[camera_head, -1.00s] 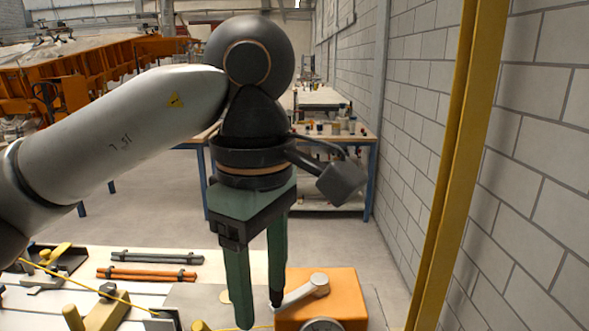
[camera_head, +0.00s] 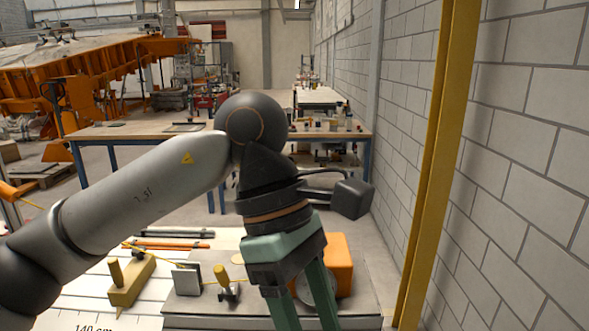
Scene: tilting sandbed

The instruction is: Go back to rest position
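My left arm comes in from the left, and its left gripper (camera_head: 306,316) points down near the bottom middle of the head view. Its two green fingers are apart with nothing seen held between them; the tips run out of the bottom edge. The gripper hangs in front of an orange box (camera_head: 340,262) with a round dial (camera_head: 318,287), hiding part of both. I cannot tell its exact height above the bench. My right gripper is not in view.
A bench (camera_head: 190,309) carries a yellow block with a peg (camera_head: 131,284), a small metal plate (camera_head: 187,280), a yellow-handled clamp (camera_head: 227,284) and dark and orange bars (camera_head: 172,246). A yellow post (camera_head: 436,170) and block wall (camera_head: 530,150) stand right. A wooden table (camera_head: 110,131) is behind.

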